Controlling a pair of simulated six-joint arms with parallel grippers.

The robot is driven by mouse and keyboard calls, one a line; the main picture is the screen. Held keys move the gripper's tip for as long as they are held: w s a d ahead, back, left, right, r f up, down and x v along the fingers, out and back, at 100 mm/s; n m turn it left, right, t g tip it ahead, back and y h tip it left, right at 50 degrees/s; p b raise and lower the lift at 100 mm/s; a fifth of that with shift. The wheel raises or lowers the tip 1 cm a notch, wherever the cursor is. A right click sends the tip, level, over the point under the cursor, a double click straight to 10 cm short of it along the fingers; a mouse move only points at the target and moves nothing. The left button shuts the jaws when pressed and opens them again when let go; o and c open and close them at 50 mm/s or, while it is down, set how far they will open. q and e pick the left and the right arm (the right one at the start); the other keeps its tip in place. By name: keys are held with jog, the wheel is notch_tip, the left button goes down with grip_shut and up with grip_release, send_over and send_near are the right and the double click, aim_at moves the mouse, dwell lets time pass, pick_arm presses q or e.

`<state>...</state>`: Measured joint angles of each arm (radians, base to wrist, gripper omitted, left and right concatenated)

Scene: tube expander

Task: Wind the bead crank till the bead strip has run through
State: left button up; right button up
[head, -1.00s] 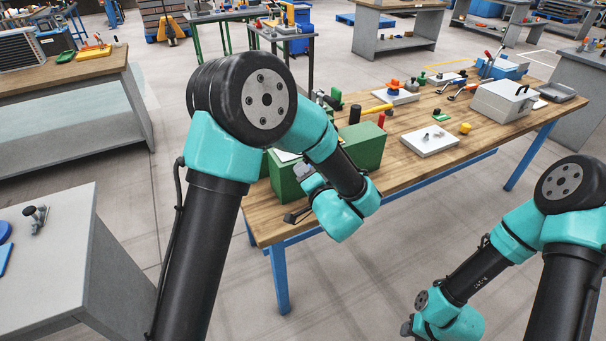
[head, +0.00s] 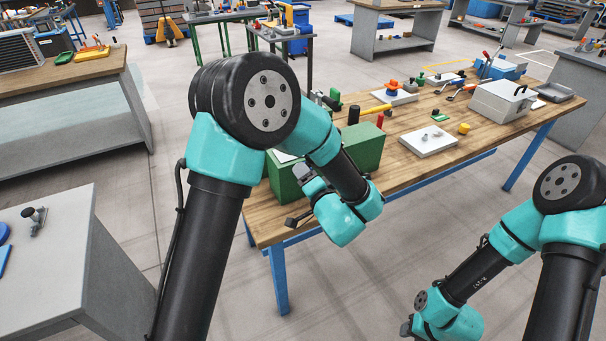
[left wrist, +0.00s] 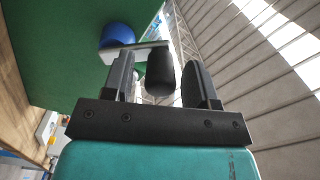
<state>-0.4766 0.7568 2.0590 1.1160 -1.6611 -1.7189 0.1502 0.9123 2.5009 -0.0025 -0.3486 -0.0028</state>
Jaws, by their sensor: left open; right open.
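The green housing (head: 286,182) stands at the near left end of the wooden bench, partly hidden behind my left arm. In the left wrist view its green wall (left wrist: 75,45) carries a blue hub (left wrist: 117,35) and a pale crank arm (left wrist: 125,52). A black crank knob (left wrist: 161,72) sits at the arm's end. My left gripper (left wrist: 158,86) is open, with one finger on each side of the knob and gaps still showing. My right gripper (head: 407,327) is low in the head view, away from the bench; its fingers are barely visible. I cannot make out the bead strip.
The wooden bench (head: 395,185) also bears a white plate (head: 428,141), a yellow piece (head: 464,128), a grey case (head: 502,101) and several small tools behind. A grey cabinet (head: 60,260) stands at the lower left. The floor between my arms is clear.

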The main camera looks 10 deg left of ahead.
pick_arm(q)
jog(key=v, duration=1.6)
